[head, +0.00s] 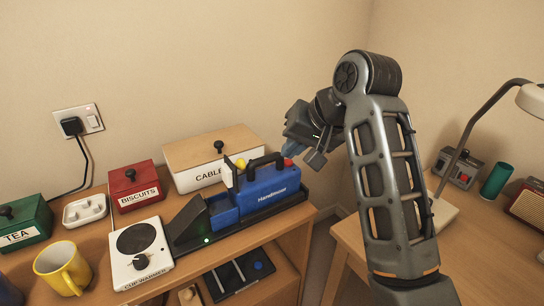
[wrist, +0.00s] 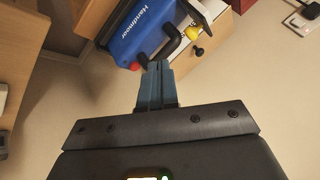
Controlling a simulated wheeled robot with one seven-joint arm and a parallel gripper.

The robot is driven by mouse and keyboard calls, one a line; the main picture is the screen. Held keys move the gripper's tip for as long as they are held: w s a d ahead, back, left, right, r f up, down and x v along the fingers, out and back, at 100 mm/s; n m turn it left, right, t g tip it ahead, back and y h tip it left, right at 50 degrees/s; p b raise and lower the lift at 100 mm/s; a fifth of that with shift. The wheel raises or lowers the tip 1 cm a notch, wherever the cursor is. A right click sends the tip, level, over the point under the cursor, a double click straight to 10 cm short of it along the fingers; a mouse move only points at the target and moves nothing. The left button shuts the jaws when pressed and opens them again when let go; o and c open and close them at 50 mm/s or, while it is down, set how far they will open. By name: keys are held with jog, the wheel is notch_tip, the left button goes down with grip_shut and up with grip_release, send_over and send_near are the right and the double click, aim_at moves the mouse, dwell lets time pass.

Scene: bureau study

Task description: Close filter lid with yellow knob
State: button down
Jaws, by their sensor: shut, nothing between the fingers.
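A blue handheld vacuum (head: 268,190) sits in a black dock on the wooden cabinet; it also shows in the wrist view (wrist: 138,32). A pale lid (head: 229,175) stands upright on it, swung up from the body. Its yellow knob (head: 241,163) sticks out on the side toward the black handle; the knob shows in the wrist view (wrist: 193,33). My gripper (head: 290,149) is in the air to the right of the vacuum and above it. Its blue fingers (wrist: 158,68) are shut and empty, apart from lid and knob.
The black handle (head: 264,161) arches beside the knob. A cable box (head: 213,152) stands behind the vacuum. A cup warmer (head: 139,252), a yellow mug (head: 62,268) and a red biscuits box (head: 135,186) are left. A gap separates the cabinet from the right desk (head: 353,246).

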aim_at(249, 167)
jog(key=w+a+f, duration=0.1)
jog(key=a+f, duration=0.1)
jog(key=w+a+f+p, duration=0.1)
jog(key=w+a+f, duration=0.3)
jog(key=a+f, duration=0.1)
jog(key=shift+a, duration=0.55)
dwell(0.3)
